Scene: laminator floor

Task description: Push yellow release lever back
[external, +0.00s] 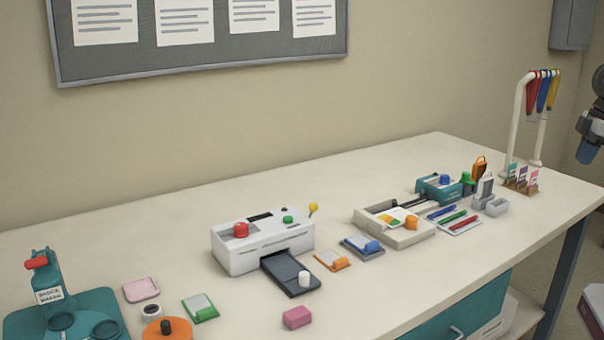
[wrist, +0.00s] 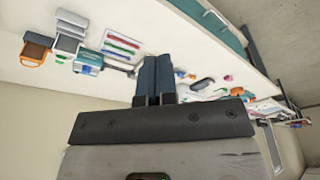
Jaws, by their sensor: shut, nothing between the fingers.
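The white laminator (external: 262,248) stands on the table in the external view, with a red knob and a green button on top. The yellow release lever (external: 313,208) is a small round yellow knob on a short stem, upright at the laminator's right end. My gripper (external: 585,153) is at the far right edge of the external view, beyond the table's right end and far from the lever. In the wrist view my gripper (wrist: 155,75) has its two blue fingers together and empty. The lever cannot be made out in the wrist view.
A dark tray (external: 290,274) with a white knob sticks out of the laminator's front. To its right are a beige tray (external: 408,238), a teal device (external: 438,189), a pen tray (external: 452,222) and a white lanyard stand (external: 518,115). The back strip of table is clear.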

